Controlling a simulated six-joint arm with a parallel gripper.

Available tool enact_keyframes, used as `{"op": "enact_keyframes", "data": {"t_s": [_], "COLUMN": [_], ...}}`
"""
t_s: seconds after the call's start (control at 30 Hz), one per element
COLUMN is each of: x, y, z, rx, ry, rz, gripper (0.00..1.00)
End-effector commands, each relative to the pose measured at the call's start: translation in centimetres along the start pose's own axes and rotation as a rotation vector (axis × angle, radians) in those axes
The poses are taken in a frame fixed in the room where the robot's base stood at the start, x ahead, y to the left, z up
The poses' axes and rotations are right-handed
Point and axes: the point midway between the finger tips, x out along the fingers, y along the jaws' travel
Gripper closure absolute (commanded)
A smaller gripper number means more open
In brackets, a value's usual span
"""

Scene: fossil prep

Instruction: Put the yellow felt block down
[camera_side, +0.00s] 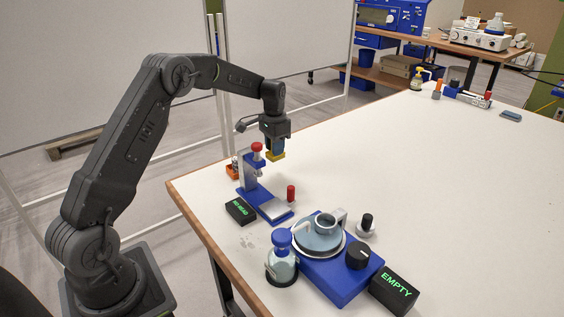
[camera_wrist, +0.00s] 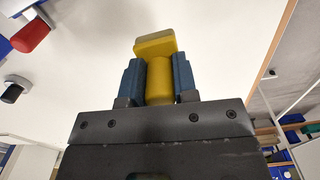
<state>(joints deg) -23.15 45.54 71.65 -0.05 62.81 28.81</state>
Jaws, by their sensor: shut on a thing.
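The yellow felt block (camera_side: 276,156) is held in my gripper (camera_side: 273,147) above the white table, near its left edge, just behind the blue stand with the red knob. In the wrist view the block (camera_wrist: 157,76) has a wide paler yellow end and a narrower yellow body. The two blue fingers of my gripper (camera_wrist: 159,82) are shut on that body from both sides. In the side view the fingers hide most of the block, and I cannot tell the exact gap beneath it.
The blue stand (camera_side: 268,204) with a red knob is close to my gripper. An orange holder (camera_side: 233,172) is at the table's left edge. A blue hotplate (camera_side: 338,276), a flask (camera_side: 281,265) and black display boxes (camera_side: 395,290) stand in front. The white table (camera_side: 430,180) is clear to the right.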

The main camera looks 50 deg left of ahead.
Motion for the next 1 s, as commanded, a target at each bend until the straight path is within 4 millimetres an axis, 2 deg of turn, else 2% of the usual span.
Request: {"op": "enact_keyframes", "data": {"t_s": [0.1,0.2,0.37,0.57,0.93,0.97,1.0], "x": [1.0,1.3,2.4,5.2,5.6,5.6,5.6], "y": [1.0,1.3,1.4,1.4,1.3,1.3,1.3], "z": [-1.3,-1.8,-1.8,-1.7,-1.8,-1.8,-1.8], "rx": [0.001,0.000,-0.002,-0.001,-0.001,-0.001,-0.001], "ry": [0.000,0.000,-0.002,-0.002,-0.001,0.000,0.000], "rz": [0.000,0.000,0.001,0.001,0.000,0.000,0.000], "gripper": [0.95,0.95,0.95,0.95,0.95,0.72,0.68]}}
